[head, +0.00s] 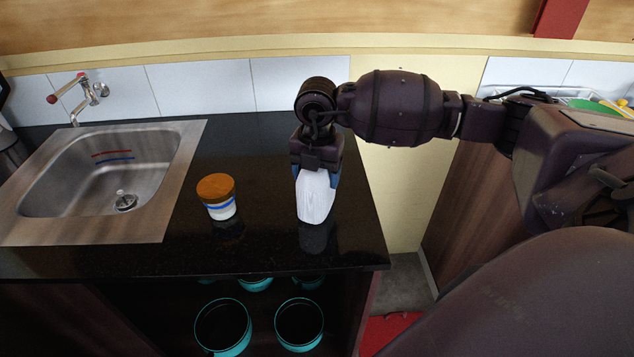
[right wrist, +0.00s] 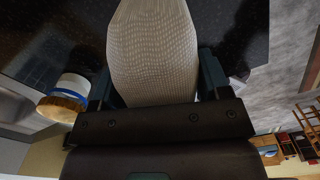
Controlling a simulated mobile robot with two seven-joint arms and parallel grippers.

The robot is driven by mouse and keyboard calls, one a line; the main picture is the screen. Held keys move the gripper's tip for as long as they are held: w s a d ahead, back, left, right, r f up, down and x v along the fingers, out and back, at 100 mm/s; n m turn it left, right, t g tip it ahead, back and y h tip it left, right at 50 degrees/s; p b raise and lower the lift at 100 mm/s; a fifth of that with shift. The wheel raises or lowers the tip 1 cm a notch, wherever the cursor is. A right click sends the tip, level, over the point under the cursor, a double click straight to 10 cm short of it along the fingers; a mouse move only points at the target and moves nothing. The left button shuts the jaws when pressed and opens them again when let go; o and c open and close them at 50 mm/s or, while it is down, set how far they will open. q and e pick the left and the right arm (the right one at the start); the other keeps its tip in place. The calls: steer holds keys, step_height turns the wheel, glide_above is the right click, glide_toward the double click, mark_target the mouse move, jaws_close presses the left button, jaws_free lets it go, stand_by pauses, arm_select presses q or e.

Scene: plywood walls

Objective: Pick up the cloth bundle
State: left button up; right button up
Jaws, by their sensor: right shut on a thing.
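The cloth bundle (head: 315,198) is a white, woven-textured thing at the right part of the black counter in the head view. It also fills the upper middle of the right wrist view (right wrist: 152,50). My right gripper (head: 316,172) comes down on it from above and is shut on its upper end, with one finger on each side. The bundle hangs upright below the fingers; I cannot tell whether its lower end touches the counter. In the right wrist view the fingers (right wrist: 155,90) flank the bundle. My left gripper is not in view.
A white jar with a brown lid and blue band (head: 218,196) stands left of the bundle on the black counter (head: 270,130). A steel sink (head: 100,180) lies further left. Teal-rimmed pots (head: 223,325) stand below. The counter's right edge is close to the bundle.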

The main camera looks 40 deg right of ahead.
step_height(320, 180, up, 20)
steer(key=shift+p, duration=0.45)
